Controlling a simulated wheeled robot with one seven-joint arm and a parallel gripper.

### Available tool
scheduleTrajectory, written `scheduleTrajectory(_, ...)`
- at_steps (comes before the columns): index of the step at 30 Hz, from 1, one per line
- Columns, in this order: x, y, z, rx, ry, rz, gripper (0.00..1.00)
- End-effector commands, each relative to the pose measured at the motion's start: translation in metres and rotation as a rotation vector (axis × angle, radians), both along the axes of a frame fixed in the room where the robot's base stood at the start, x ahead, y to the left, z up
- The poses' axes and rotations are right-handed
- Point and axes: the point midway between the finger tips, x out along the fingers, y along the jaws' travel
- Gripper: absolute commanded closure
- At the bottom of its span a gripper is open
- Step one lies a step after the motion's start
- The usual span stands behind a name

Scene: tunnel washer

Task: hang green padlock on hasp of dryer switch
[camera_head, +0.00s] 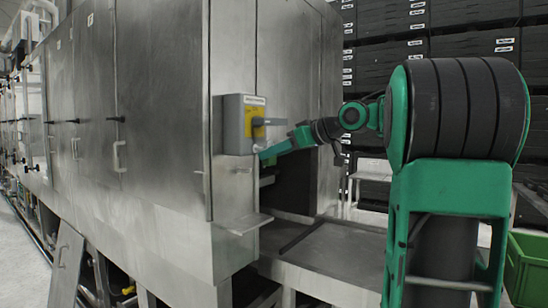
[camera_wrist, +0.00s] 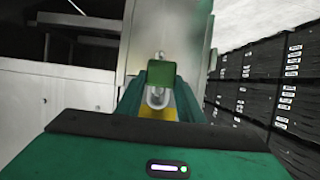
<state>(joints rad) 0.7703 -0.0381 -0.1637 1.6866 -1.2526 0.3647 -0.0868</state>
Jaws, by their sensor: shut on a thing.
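My gripper (camera_head: 264,154) is at the lower right of this box. In the wrist view, my gripper (camera_wrist: 160,84) is shut on the green padlock (camera_wrist: 160,73). The padlock is too small to make out in the head view.
A small steel ledge (camera_head: 246,223) juts from the cabinet below the switch. A dark opening (camera_head: 291,180) and a low metal platform (camera_head: 335,247) are to the right. Black crates (camera_head: 440,70) are stacked behind, and a green crate (camera_head: 530,268) stands at lower right.

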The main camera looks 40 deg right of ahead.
Motion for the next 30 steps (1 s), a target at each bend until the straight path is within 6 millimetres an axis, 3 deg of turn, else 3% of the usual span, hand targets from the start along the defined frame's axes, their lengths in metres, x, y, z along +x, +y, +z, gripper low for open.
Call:
scheduleTrajectory(12,0.02,0.007,-0.002,0.0,-0.001,-0.001,0.9)
scheduleTrajectory(30,0.029,0.01,-0.015,0.0,-0.001,-0.002,0.9)
